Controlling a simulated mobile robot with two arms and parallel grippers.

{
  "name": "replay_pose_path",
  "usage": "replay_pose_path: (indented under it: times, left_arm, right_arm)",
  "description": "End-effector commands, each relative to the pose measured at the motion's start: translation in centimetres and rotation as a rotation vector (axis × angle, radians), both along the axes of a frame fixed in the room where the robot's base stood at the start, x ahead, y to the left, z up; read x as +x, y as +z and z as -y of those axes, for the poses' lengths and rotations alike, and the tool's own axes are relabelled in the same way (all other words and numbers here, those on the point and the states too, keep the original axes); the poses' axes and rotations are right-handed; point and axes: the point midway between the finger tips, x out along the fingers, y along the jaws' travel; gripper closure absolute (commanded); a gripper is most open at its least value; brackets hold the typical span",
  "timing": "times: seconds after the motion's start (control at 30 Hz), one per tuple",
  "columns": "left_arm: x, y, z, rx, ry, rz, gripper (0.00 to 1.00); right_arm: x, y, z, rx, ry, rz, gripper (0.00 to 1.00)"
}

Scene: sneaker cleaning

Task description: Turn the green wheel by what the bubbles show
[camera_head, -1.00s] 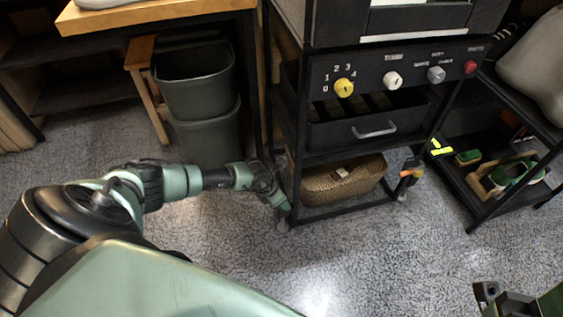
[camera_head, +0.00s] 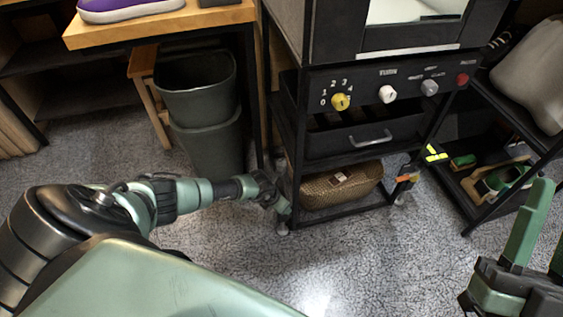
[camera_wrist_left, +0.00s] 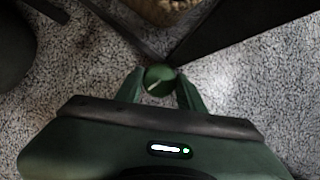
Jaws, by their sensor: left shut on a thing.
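The green wheel (camera_wrist_left: 160,78) is a small round knob with a pale mark on its top, seen in the left wrist view. My left gripper (camera_wrist_left: 161,88) is shut on it, one finger at each side. In the head view, my left gripper (camera_head: 278,203) is low at the front left foot of the black cabinet stand (camera_head: 297,165), and the wheel cannot be made out there. Bright yellow-green strips (camera_head: 436,153) show near the stand's right side; no bubbles can be read in them. My right gripper (camera_head: 543,225) is raised at the right edge, its fingers apart and empty.
The stand carries a control panel with a yellow knob (camera_head: 340,102), a drawer (camera_head: 372,138) and a woven basket (camera_head: 340,187) below. Dark bins (camera_head: 203,95) stand left; a rack (camera_head: 478,195) with brushes stands right. The front floor is clear.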

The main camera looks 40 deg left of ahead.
Motion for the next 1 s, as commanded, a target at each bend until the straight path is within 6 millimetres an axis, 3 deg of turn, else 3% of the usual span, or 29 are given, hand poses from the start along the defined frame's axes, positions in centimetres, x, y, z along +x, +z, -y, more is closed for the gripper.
replay_pose_path:
  times: [0.17,0.2,0.27,0.67,0.87,1.0]
  left_arm:
    - [-0.1,-0.1,0.0,0.001,-0.001,-0.002,1.0]
    - [-0.1,-0.1,0.0,0.001,-0.001,-0.002,0.56]
    - [-0.1,-0.1,0.0,0.001,-0.001,-0.001,0.4]
    - [-0.1,0.2,0.0,0.001,-0.001,-0.001,0.4]
    - [-0.5,1.3,-0.1,0.0,-0.002,-0.001,0.4]
    - [-0.9,2.4,-0.2,0.001,-0.001,-0.001,0.4]
  right_arm:
    - [0.0,0.0,0.0,0.0,0.0,0.001,0.64]
    - [0.0,0.0,0.0,0.0,0.0,0.001,0.64]
    - [0.0,0.0,0.0,0.0,0.0,0.001,0.64]
    - [0.1,0.0,0.0,-0.003,-0.001,-0.008,0.64]
    - [2.4,-2.3,-0.3,-0.052,-0.009,-0.178,0.64]
    - [4.2,-5.1,-0.4,-0.102,-0.019,-0.354,0.64]
